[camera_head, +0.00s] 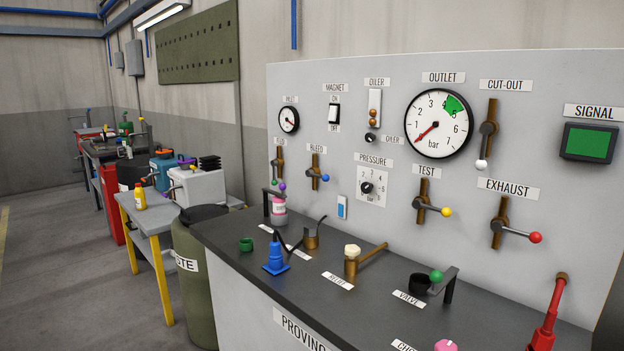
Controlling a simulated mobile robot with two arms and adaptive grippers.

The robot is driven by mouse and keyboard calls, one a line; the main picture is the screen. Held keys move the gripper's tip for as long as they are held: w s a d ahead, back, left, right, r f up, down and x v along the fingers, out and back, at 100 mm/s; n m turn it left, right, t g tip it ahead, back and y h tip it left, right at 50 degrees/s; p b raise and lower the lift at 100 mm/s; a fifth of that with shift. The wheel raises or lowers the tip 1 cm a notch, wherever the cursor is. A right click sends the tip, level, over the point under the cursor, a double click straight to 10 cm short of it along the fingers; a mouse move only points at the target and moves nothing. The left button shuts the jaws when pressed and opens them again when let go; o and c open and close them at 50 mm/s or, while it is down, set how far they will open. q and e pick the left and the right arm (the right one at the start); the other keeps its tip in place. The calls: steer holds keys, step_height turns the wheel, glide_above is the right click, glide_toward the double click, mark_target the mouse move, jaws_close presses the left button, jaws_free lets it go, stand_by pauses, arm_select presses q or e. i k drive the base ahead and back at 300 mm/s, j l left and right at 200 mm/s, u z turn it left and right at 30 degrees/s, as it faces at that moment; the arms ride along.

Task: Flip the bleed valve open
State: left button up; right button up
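The bleed valve (315,164) is a small brown vertical fitting on the upright grey panel, under a label reading BLEED. Its dark lever ends in a blue ball (325,178) and points to the right, tilted slightly down, across the pipe line. Nothing covers it. Neither of my grippers shows in the head view, so nothing is seen touching the valve.
Beside it are a purple-ball valve (282,186) and a pressure dial (372,188). The panel also has yellow-ball (446,212), red-ball (535,238) and white-ball (481,164) levers. The dark bench top (225,236) below holds several fittings, including a blue cone (275,260).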

mark_target(309, 173)
steer(key=i+j+z, duration=0.15)
steer(key=i+j, duration=0.2)
steer(key=j, duration=0.15)
steer(key=i+j+z, duration=0.1)
steer(key=i+j, duration=0.2)
steer(key=j, duration=0.2)
steer(key=i+j+z, duration=0.15)
steer(key=i+j, duration=0.15)
steer(key=j, duration=0.25)
steer(key=i+j+z, duration=0.15)
steer(key=j, duration=0.45)
steer(key=i+j+z, duration=0.1)
steer(key=i+j, duration=0.25)
steer(key=j, duration=0.25)
steer(key=i+j+z, duration=0.15)
steer(key=j, duration=0.5)
steer(key=i+j+z, duration=0.15)
steer(key=j, duration=0.5)
steer(key=i+j+z, duration=0.1)
steer(key=i+j, duration=0.15)
steer(key=j, duration=0.4)
